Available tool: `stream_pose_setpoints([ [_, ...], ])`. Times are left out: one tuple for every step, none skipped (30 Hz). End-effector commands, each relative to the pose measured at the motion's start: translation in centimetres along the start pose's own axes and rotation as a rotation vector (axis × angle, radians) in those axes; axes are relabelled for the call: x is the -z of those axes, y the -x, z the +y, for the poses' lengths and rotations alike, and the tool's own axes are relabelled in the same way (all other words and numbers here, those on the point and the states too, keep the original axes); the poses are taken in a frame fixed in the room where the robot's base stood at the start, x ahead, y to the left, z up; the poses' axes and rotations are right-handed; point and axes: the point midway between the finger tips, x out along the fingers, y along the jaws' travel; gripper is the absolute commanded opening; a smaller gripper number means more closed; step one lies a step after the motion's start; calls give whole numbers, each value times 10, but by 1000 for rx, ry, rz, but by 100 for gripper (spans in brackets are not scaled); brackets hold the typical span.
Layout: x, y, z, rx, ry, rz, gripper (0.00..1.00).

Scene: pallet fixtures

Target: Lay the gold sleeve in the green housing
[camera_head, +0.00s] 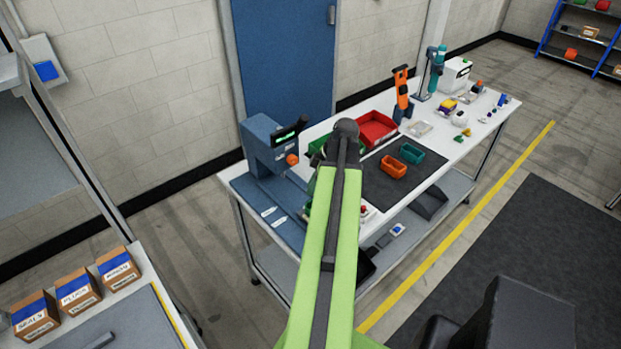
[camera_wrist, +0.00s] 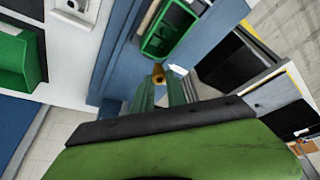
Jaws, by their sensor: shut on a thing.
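The gold sleeve (camera_wrist: 158,74) shows in the wrist view as a small gold piece between the fingertips of my gripper (camera_wrist: 160,80), which is shut on it. Just beyond it in the wrist view is a green-rimmed housing (camera_wrist: 148,45) with a dark inside, on a blue surface. The sleeve appears apart from the housing and outside its rim. In the head view my arm hides the gripper and the sleeve. A small green edge (camera_head: 308,208) shows beside my arm there; I cannot tell if it is the same housing.
A blue press (camera_head: 262,150) stands at the bench's left end. A red bin (camera_head: 377,131), an orange box (camera_head: 393,168) and a teal box (camera_head: 411,153) stand right of my arm, the two boxes on a dark mat. A green bin (camera_wrist: 15,65) is at left in the wrist view.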

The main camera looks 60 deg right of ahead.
Motion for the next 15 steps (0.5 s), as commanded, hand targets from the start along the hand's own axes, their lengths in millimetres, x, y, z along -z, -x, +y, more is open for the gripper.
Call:
stream_pose_setpoints([
  [5,2,0,0,1,0,0],
  [5,1,0,-1,0,0,0],
  [5,0,0,-1,-1,0,0],
  [4,-1,0,-1,-1,0,0],
  [4,-1,0,-1,-2,0,0],
  [3,-2,0,-1,-2,0,0],
  [2,-3,0,-1,-2,0,0],
  [2,-5,0,-1,-2,0,0],
  [1,-7,0,-1,-2,0,0],
  [0,-9,0,-1,-2,0,0],
  [-1,-11,0,-1,-2,0,0],
  [-2,-14,0,-1,-2,0,0],
  [-4,-17,0,-1,-2,0,0],
  [-5,-20,0,-1,-2,0,0],
  [-7,-24,0,-1,-2,0,0],
])
